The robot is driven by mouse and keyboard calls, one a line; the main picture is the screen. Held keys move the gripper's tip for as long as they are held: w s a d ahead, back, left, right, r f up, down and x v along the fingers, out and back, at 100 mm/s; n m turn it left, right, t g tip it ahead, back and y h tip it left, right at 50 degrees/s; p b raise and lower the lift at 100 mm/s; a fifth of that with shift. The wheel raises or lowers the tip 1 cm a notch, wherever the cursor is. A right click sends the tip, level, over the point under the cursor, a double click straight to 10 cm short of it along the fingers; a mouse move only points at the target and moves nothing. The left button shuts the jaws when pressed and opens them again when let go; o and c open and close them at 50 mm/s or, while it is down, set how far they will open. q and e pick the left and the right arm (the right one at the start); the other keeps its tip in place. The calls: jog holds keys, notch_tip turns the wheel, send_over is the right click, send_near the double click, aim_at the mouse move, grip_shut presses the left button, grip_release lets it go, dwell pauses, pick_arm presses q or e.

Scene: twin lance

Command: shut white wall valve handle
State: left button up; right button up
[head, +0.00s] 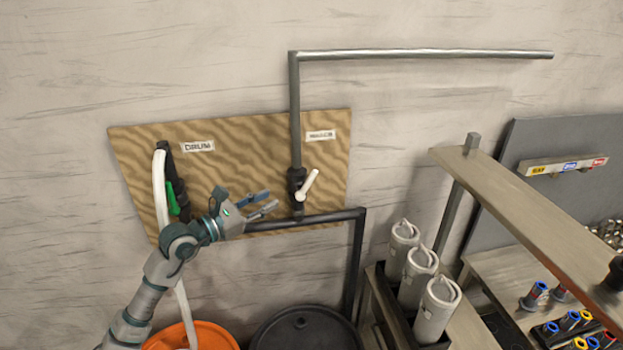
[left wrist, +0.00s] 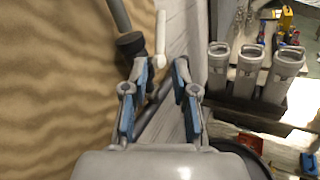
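The white valve handle (head: 308,186) is on a dark valve body (head: 296,182) in the vertical pipe, on the right part of the wooden wall board. The handle tilts up and to the right, out of line with the pipe. My left gripper (head: 272,201) is open and empty just left of the valve, with its fingers pointing towards it. In the left wrist view, the handle (left wrist: 160,38) stands just beyond the gap between the two open fingertips (left wrist: 160,66). I see no contact. My right gripper is not in view.
A green handle (head: 173,198) with a white hose (head: 160,190) is on the board's left side. A horizontal pipe (head: 330,217) runs below the valve. Orange (head: 210,335) and dark (head: 285,335) drums stand below. Several grey canisters (head: 419,265) and a shelf (head: 535,210) are to the right.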

aim_at(308, 180)
pick_arm(q)
jog(key=p+x, duration=0.2)
jog(key=x, duration=1.3)
jog(key=shift+s+d, duration=0.15)
jog(key=shift+a, duration=0.35)
jog(key=shift+c, duration=0.3)
grip_shut()
jog(key=shift+r, duration=0.1)
